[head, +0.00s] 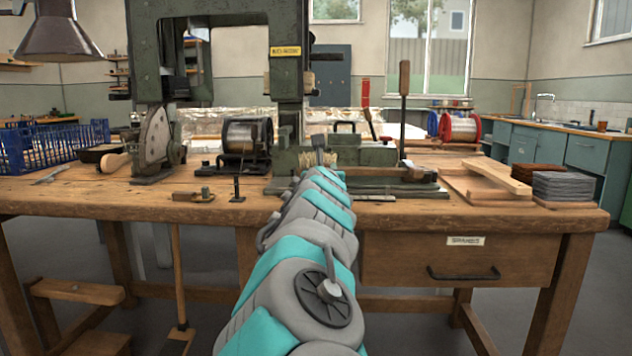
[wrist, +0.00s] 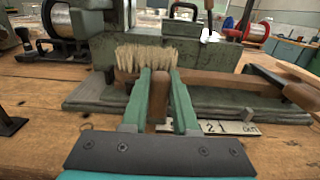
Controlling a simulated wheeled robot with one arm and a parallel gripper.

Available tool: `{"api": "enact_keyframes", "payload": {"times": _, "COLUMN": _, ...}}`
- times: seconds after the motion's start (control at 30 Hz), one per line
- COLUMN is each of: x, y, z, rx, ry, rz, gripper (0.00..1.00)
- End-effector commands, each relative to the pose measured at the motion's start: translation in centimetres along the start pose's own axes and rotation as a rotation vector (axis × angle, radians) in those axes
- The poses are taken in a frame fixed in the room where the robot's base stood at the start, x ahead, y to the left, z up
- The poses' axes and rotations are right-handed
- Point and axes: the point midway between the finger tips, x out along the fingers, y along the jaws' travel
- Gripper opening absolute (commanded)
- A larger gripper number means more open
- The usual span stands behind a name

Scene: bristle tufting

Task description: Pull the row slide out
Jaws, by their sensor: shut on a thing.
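In the wrist view my gripper (wrist: 160,78) has its two green fingers closed around a brown wooden knob (wrist: 157,97) at the front of the machine bed. I take this knob to be the handle of the row slide. The grey slide bed (wrist: 98,94) lies flat behind and around it. A brush block with pale bristle tufts (wrist: 146,58) stands just beyond my fingertips. A plate with numbers (wrist: 221,128) lies right of my fingers.
The tufting machine (head: 290,50) stands upright behind. A wire spool (head: 247,134) is left of it, and a red spool (head: 459,128) is at the right. A small black post (head: 237,188) stands on the bench left of my arm. The front bench edge (head: 130,208) is mostly clear.

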Motion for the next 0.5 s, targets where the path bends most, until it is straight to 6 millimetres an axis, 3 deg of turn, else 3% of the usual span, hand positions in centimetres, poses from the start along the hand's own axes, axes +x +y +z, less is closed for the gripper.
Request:
{"api": "enact_keyframes", "payload": {"times": 0.3, "x": 0.05, "y": -0.54, "z": -0.02, "rx": 0.000, "ry": 0.002, "rz": -0.007, "gripper": 0.00}}
{"api": "enact_keyframes", "payload": {"times": 0.33, "x": 0.05, "y": -0.55, "z": -0.03, "rx": 0.000, "ry": 0.002, "rz": -0.008, "gripper": 0.31}}
{"api": "enact_keyframes", "payload": {"times": 0.5, "x": 0.05, "y": -0.48, "z": -0.05, "rx": 0.000, "ry": 0.002, "rz": -0.006, "gripper": 0.50}}
